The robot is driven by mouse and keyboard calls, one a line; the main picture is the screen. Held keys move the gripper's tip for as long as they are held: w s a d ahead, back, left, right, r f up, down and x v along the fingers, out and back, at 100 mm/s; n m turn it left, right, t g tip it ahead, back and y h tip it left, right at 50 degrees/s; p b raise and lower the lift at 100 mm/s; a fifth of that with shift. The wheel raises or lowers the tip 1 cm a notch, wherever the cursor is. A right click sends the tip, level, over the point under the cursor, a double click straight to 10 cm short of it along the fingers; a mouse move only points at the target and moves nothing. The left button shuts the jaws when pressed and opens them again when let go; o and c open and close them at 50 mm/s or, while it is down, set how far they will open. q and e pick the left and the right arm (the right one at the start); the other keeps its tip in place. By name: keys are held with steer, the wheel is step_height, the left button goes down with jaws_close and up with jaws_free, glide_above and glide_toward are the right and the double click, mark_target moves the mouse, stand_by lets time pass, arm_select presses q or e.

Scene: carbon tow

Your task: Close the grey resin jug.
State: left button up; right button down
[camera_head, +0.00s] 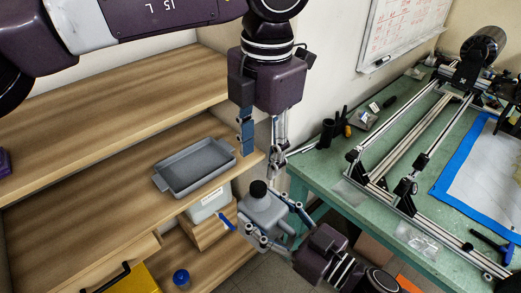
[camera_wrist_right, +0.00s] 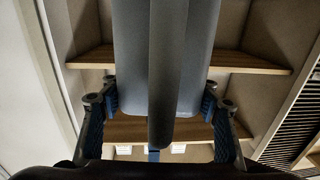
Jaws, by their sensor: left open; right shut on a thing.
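The grey resin jug (camera_head: 266,211) is held upright off the shelves, in front of their right end. A black cap (camera_head: 258,189) sits at its top; I cannot tell whether it is fastened. My right gripper (camera_head: 272,226) is shut on the jug from the lower right. In the right wrist view the jug's grey body (camera_wrist_right: 190,60) and a darker vertical bar, probably its handle, fill the middle between the fingers. My left gripper (camera_head: 262,153) is open, pointing down, above the cap and apart from it, with nothing seen between its fingers.
A grey tray (camera_head: 160,181) lies on the wooden shelf (camera_head: 90,200) to the left. A labelled pale container (camera_head: 210,204), a blue-capped thing (camera_head: 181,278) and a yellow box (camera_head: 130,282) are below. A green workbench (camera_head: 325,180) with a rail frame stands right.

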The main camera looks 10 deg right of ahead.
mark_target(259, 186)
stand_by(0.3)
arm_select(q)
steer(key=shift+w+a+f, duration=0.1)
steer(key=shift+f, duration=1.9)
steer(key=shift+w+a+f, duration=0.1)
steer(key=shift+f, duration=1.9)
jaws_close()
steer(key=shift+o, duration=0.7)
jaws_free()
step_height(259, 186, up, 12)
steer(key=shift+s+d, duration=0.25)
